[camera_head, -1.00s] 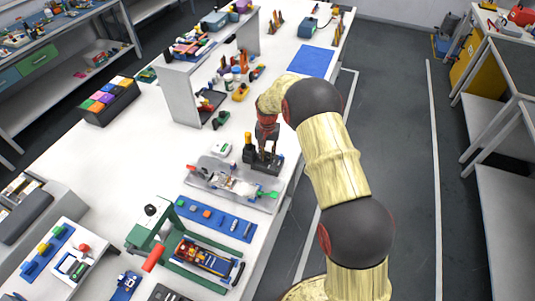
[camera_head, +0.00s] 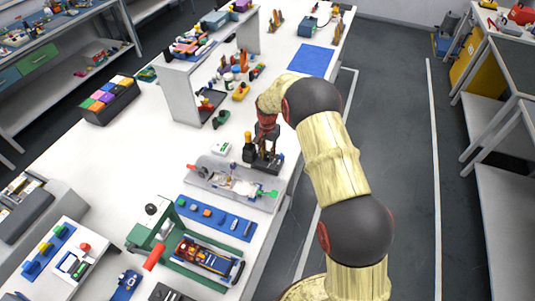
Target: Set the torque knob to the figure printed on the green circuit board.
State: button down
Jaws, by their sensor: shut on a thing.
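My gripper (camera_head: 266,150) points down over a small dark unit (camera_head: 261,165) near the right edge of the white bench. Its fingers are shut at the top of this unit, on what appears to be the torque knob. The knob itself is hidden between the fingers, and its marks cannot be read. A black tool with a yellow top (camera_head: 249,143) stands upright just left of the fingers. A small white piece with some green (camera_head: 221,148) lies further left. I cannot make out a printed figure on any green board from here.
A grey fixture tray (camera_head: 204,182) with a green tab lies in front of the unit. A white shelf (camera_head: 183,94) stands behind. The aisle floor (camera_head: 400,120) on the right is clear.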

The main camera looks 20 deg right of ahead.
aim_at(267, 155)
jog(key=c, duration=1.6)
grip_release()
jog(key=shift+o, duration=0.2)
notch_tip(267, 155, up, 12)
